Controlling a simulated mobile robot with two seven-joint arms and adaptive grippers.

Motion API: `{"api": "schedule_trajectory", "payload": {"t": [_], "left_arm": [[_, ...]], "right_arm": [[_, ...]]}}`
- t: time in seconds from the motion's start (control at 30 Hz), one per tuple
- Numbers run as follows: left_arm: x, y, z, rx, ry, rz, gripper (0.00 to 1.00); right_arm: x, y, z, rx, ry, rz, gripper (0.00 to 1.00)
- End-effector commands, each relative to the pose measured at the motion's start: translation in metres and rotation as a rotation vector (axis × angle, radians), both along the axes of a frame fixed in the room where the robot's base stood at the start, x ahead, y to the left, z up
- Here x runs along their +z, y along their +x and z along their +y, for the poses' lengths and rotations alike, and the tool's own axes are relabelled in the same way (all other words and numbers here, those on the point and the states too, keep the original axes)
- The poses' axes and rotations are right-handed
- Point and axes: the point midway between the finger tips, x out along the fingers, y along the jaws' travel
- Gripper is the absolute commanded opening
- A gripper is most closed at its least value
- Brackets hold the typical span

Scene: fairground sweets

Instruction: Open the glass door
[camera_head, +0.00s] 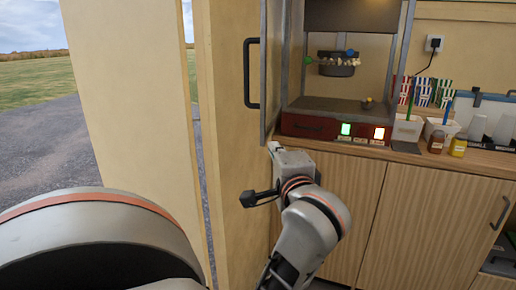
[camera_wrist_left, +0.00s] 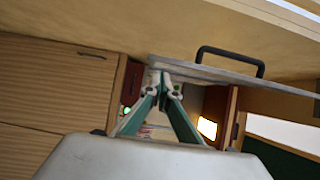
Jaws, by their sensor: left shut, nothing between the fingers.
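The glass door (camera_head: 269,75) of the popcorn machine (camera_head: 330,123) stands open, swung out towards me and seen nearly edge-on. Its black bar handle (camera_head: 250,73) is on the left, outer face. The door also shows as a thin grey strip in the left wrist view (camera_wrist_left: 285,82), with the handle (camera_wrist_left: 232,60) above it. My left gripper (camera_head: 273,147) is at the door's lower end, in front of the machine. In the left wrist view its green fingertips (camera_wrist_left: 166,77) are together and empty, close to the door's edge. I cannot tell whether they touch it. My right gripper is out of view.
The machine stands on a wooden counter (camera_head: 400,153) above cupboards (camera_head: 415,215). Sauce jars (camera_head: 436,142), tubs and striped packets stand at right. A cream wall panel (camera_head: 228,130) rises close behind the handle, leaving little room at left.

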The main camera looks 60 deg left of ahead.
Motion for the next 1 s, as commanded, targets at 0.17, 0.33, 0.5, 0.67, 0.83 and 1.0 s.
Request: {"api": "schedule_trajectory", "payload": {"t": [0.17,0.33,0.5,0.67,0.83,1.0], "left_arm": [[0.006,-0.014,-0.006,0.000,0.002,-0.004,0.00],[0.006,-0.025,-0.012,0.000,0.002,-0.004,0.00],[0.003,-0.032,-0.016,-0.001,0.001,-0.001,0.00],[0.000,-0.036,-0.018,0.000,-0.001,0.001,0.00],[-0.001,-0.036,-0.018,0.000,0.000,0.002,0.00],[0.001,-0.037,-0.018,0.009,0.029,0.027,0.00]], "right_arm": [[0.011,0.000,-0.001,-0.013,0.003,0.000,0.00],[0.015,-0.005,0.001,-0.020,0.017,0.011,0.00],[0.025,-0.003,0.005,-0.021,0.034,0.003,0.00],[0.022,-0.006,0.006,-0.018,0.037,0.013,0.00],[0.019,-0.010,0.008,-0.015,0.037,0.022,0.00],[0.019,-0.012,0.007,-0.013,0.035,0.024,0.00]]}}
